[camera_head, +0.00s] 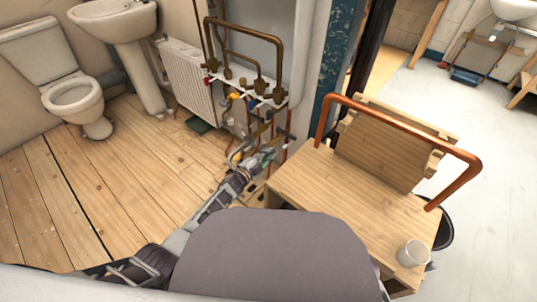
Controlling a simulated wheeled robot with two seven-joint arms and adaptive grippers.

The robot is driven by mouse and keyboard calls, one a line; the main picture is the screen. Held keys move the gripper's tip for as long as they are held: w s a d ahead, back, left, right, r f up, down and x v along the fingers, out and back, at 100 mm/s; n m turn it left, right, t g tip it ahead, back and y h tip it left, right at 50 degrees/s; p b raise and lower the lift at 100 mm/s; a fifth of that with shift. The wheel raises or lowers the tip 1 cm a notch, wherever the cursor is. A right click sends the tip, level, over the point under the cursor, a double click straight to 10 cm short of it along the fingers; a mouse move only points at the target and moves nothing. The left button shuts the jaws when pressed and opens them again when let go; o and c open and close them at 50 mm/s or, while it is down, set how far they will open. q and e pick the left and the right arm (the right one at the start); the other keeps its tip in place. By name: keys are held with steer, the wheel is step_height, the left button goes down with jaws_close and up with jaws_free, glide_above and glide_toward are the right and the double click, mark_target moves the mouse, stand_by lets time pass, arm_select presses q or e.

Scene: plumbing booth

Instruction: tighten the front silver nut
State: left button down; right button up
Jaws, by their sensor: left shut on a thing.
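My left arm reaches from the lower left to the pipework. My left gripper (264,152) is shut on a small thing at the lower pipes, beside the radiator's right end. What it grips is too small and crowded to make out. The pipework (250,110) has copper pipes, brass fittings and a few coloured valve parts below a white ledge. The front silver nut cannot be told apart from the fittings around the gripper. My right gripper is not in view.
A wooden bench (330,190) stands right of the gripper, with a bent copper pipe (400,123) and a white cup (412,253) on it. A white radiator (187,80) is left of the pipework. The wooden floor (110,195) at left is clear.

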arm_select(q)
steer(key=shift+f, duration=0.15)
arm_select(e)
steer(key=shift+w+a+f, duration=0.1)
arm_select(q)
steer(key=f+m+b, duration=0.1)
steer(key=m+b, duration=0.1)
steer(key=f+m+b, duration=0.1)
steer(key=m+b, duration=0.1)
steer(key=f+m+b, duration=0.1)
steer(key=m+b, duration=0.1)
steer(key=shift+s+d+f+m, duration=0.1)
steer(key=shift+s+d+m, duration=0.25)
steer(key=shift+d+m, duration=0.05)
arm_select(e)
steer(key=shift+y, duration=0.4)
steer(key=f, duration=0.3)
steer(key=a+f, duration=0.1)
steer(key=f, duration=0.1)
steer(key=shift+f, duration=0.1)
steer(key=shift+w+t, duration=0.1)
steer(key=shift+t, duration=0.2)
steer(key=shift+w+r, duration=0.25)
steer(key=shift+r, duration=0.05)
arm_select(q)
steer(key=c, duration=1.5)
jaws_free()
steer(key=shift+o, duration=0.2)
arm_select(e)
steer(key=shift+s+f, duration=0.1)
